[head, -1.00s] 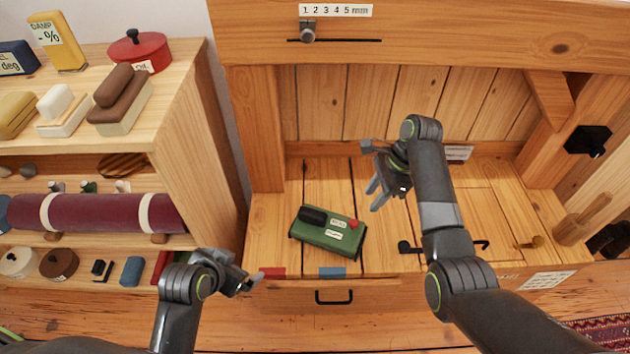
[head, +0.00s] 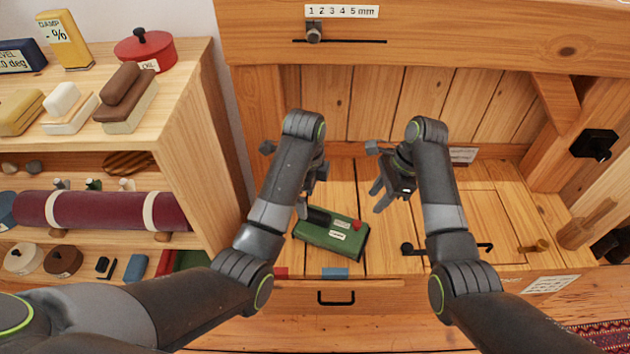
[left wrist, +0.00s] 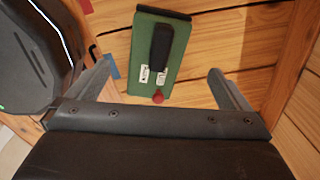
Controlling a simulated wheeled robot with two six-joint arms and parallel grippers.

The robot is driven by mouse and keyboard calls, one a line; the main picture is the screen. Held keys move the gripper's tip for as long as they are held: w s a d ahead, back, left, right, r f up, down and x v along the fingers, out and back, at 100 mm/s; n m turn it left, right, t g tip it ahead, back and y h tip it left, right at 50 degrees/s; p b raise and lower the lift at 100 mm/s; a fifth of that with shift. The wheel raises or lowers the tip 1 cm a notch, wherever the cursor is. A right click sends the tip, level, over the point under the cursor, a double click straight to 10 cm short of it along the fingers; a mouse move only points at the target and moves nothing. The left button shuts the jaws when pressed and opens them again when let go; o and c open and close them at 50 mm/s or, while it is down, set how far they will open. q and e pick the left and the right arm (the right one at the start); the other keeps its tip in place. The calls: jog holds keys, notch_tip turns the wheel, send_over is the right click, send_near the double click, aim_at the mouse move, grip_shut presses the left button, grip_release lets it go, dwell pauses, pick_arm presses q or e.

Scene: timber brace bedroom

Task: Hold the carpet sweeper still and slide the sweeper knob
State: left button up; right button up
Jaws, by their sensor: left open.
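The carpet sweeper (head: 330,238) is a green box with a black handle piece, white labels and a red knob (head: 358,225). It lies on the wooden bench top. In the left wrist view the sweeper (left wrist: 172,75) lies beyond and between my open fingers, with its red knob (left wrist: 158,97) toward the gripper. My left gripper (head: 303,195) is above the sweeper's left end, open and apart from it; my forearm hides part of that end. My right gripper (head: 381,192) hangs above and right of the sweeper, its fingers apart and empty.
A shelf unit (head: 190,110) with blocks, a red pot (head: 145,50) and a rolled maroon mat (head: 100,210) stands on the left. Black latch hardware (head: 408,248) lies right of the sweeper. A red and a blue strip (head: 335,272) mark the bench's front edge.

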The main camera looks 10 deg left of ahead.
aim_at(315, 224)
pick_arm(q)
jog(key=shift+m, duration=0.7)
jog(key=f, duration=1)
jog(key=d+f, duration=0.1)
jog(key=f, duration=0.4)
jog(key=shift+w+f, duration=0.2)
jog(key=shift+w, duration=0.15)
